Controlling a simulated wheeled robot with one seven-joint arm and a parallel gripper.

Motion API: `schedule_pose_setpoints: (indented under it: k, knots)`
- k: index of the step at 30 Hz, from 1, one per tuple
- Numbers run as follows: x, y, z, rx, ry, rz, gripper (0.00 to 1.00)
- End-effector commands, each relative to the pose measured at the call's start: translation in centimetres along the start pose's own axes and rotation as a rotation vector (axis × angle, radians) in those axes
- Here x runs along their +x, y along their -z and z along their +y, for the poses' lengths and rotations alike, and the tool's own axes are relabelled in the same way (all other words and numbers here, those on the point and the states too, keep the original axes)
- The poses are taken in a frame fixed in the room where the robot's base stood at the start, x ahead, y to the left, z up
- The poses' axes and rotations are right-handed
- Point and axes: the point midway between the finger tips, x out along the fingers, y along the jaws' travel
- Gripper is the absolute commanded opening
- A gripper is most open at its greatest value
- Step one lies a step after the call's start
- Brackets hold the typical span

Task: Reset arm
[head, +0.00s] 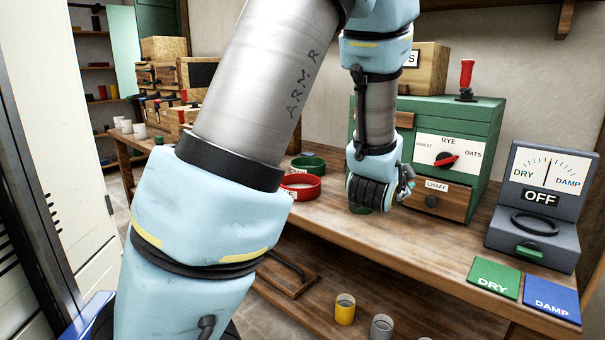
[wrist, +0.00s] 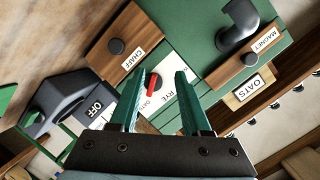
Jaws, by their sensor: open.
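My arm spans the head view, bent above the workbench (head: 435,262). Its wrist hangs in front of the green mill box, and the fingers are mostly hidden there. In the wrist view my gripper (wrist: 157,98) has two green fingers apart with nothing between them. The green mill box (head: 480,118) carries a dial panel (head: 447,152) marked WHEAT, RYE and OATS, with a red knob pointing toward OATS. The red knob also shows beyond the gap between the fingers in the wrist view (wrist: 153,84). The CHAFF drawer (head: 432,199) appears shut.
A grey moisture meter (head: 532,205) reading OFF stands at right, with green DRY (head: 494,278) and blue DAMP (head: 551,296) mats before it. Yellow (head: 345,308) and grey (head: 382,327) cups stand below the bench top.

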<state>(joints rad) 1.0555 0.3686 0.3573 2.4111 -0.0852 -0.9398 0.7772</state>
Motion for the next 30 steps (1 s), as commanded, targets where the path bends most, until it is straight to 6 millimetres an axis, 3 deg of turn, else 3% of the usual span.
schedule_pose_setpoints:
  k: [1,6,11,15,21,24,30]
  knots:
    - [-0.8,-2.0,-1.9,-0.071,-0.022,-0.079,0.47]
    - [-4.2,-8.6,-4.1,-0.314,-0.108,-0.338,0.47]
    - [-9.2,-13.4,-5.5,-0.545,-0.160,-0.579,0.47]
    - [-14.7,-16.5,-6.3,-0.746,-0.183,-0.792,0.47]
    - [-22.8,-18.7,-6.8,-1.000,-0.183,-1.077,0.47]
    - [-25.8,-19.0,-6.8,-1.087,-0.177,-1.181,0.47]
    - [-28.6,-19.1,-6.5,-1.164,-0.170,-1.282,0.47]
